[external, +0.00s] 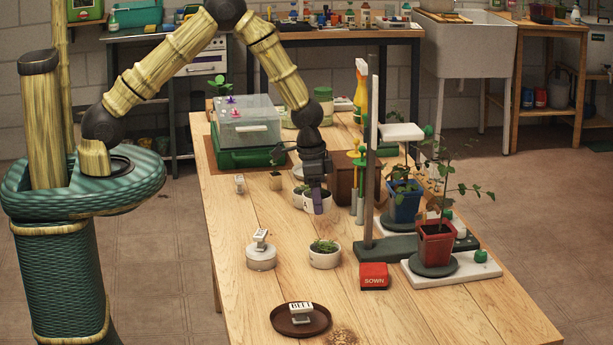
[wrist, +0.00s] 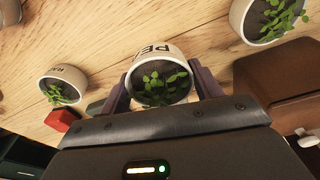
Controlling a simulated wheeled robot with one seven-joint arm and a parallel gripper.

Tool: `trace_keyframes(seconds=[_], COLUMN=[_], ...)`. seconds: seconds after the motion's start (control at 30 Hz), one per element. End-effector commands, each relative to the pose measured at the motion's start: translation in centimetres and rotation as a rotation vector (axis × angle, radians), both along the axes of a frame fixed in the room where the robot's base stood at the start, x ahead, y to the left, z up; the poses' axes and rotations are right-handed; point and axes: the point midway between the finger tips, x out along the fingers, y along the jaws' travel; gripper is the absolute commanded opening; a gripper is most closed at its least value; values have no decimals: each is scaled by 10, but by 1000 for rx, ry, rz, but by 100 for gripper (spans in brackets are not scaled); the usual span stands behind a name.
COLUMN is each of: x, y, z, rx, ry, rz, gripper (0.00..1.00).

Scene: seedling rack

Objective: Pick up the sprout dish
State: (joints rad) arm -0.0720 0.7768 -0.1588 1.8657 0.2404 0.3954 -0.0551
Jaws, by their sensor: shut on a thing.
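A white round sprout dish (wrist: 160,53) with green seedlings in dark soil sits between the two fingers of my gripper (wrist: 162,92) in the wrist view. Its side has dark lettering beginning "PE"; the rest is cut off. The fingers are shut on it, one on each side. In the external view my gripper (external: 318,205) points down over the middle of the table and partly hides the dish (external: 297,202). I cannot tell whether the dish touches the table.
A brown box (external: 345,188) and a dark stand (external: 368,215) are close right of my gripper. A third sprout dish (wrist: 240,20) is nearby.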

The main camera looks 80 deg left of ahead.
Motion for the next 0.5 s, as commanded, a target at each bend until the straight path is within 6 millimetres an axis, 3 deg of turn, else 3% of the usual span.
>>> trace_keyframes(seconds=[0.2,0.5], x=[1,0], y=[0,0], z=[39,49], rx=[-1,0], ry=[-3,0], rz=[0,0], gripper=[39,39])
